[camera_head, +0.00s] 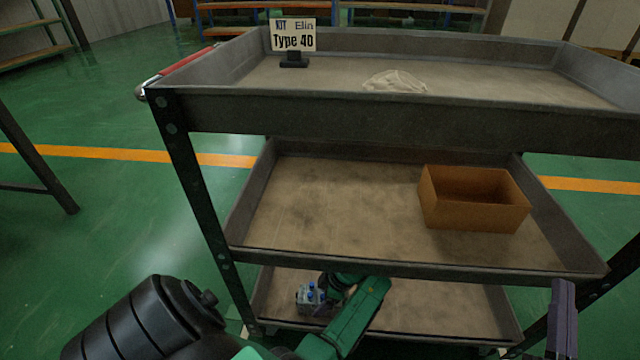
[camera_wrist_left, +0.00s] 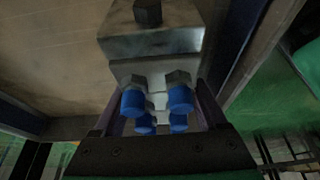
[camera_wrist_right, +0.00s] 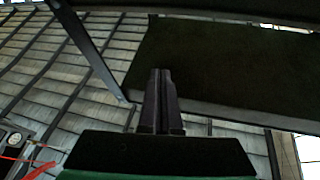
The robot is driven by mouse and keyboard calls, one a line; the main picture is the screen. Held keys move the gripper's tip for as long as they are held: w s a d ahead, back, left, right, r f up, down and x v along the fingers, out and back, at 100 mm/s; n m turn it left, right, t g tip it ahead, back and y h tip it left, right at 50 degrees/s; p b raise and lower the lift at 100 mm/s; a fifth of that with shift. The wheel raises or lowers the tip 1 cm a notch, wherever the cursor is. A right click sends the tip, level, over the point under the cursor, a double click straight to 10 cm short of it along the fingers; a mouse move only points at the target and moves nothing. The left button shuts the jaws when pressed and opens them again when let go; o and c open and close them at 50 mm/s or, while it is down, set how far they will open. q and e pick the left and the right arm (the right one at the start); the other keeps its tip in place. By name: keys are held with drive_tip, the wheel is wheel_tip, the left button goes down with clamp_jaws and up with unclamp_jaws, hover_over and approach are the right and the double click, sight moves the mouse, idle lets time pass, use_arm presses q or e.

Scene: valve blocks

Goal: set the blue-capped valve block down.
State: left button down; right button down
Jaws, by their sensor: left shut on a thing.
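The valve block (camera_head: 308,297) is silver-grey with blue caps. It is at the left part of the cart's bottom shelf (camera_head: 430,318) in the head view. My left gripper (camera_head: 323,289) is shut on it. In the left wrist view the valve block (camera_wrist_left: 155,45) fills the space between the fingers, with its blue caps towards the wrist and a dark bolt head at its far end. I cannot tell whether it touches the shelf. My right gripper (camera_wrist_right: 160,75) is shut and empty; in the head view part of it (camera_head: 563,315) shows at the lower right.
An orange-brown bin (camera_head: 475,212) stands on the middle shelf (camera_head: 320,205), right of centre. The top shelf holds a sign (camera_head: 293,37) and a pale crumpled item (camera_head: 396,81). The middle shelf's front edge overhangs the bottom shelf. The bottom shelf's right part looks clear.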

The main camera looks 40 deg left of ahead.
use_arm(q)
drive_tip(key=shift+w, duration=0.1)
use_arm(e)
drive_tip(key=shift+r, duration=0.15)
use_arm(q)
drive_tip(key=shift+c, duration=0.5)
unclamp_jaws()
drive_tip(key=shift+o, duration=0.5)
use_arm(e)
drive_tip(key=shift+r, duration=0.2)
use_arm(q)
drive_tip(key=shift+r, duration=0.15)
